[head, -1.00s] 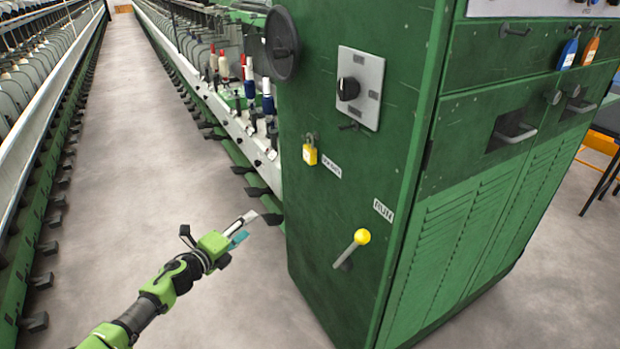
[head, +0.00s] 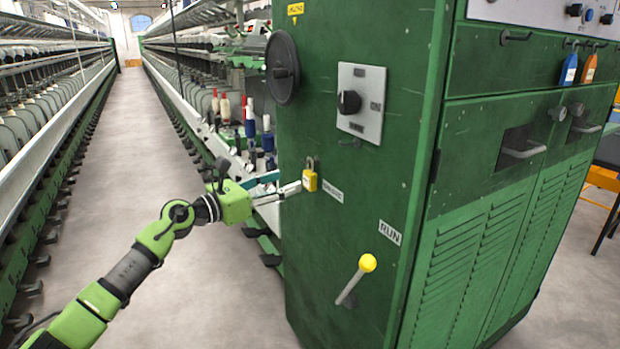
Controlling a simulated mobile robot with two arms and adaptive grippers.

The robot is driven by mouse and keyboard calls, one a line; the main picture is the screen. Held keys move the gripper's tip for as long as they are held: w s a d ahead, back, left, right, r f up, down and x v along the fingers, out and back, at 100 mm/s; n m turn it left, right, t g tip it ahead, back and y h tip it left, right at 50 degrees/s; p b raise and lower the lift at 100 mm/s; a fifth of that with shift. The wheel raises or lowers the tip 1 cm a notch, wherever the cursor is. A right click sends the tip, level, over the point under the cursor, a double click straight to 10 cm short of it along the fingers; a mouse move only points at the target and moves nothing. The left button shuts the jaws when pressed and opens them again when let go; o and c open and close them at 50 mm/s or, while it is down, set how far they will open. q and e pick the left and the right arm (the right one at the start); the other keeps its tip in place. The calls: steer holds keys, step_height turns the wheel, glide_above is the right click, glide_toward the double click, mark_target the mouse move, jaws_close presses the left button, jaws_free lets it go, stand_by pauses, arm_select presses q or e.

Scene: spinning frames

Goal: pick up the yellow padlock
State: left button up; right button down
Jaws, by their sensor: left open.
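The yellow padlock (head: 310,181) hangs by its shackle on the side of the green machine cabinet (head: 370,200), above and left of a small white label. My left gripper (head: 288,188) reaches in from the left, with its fingers pointing right at the padlock. One light fingertip ends right by the padlock's left edge; I cannot tell if it touches. The gripper is open, and the padlock still hangs at the cabinet. My right gripper is not in view.
A lever with a yellow knob (head: 367,263) sticks out below right of the padlock. A black rotary switch (head: 349,102) and a dark handwheel (head: 282,68) are above. Spindles with bobbins (head: 250,120) stand behind the gripper. The aisle floor (head: 130,180) is clear.

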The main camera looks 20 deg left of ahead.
mark_target(310, 173)
arm_select(q)
steer(key=x, duration=0.6)
steer(key=shift+w+r, duration=0.25)
steer(key=shift+r, duration=0.1)
steer(key=shift+w+d, duration=0.25)
steer(key=shift+w, duration=0.25)
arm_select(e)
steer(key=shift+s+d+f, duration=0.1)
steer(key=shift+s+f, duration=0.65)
arm_select(q)
steer(key=shift+c, duration=1.4)
steer(key=c, duration=0.9)
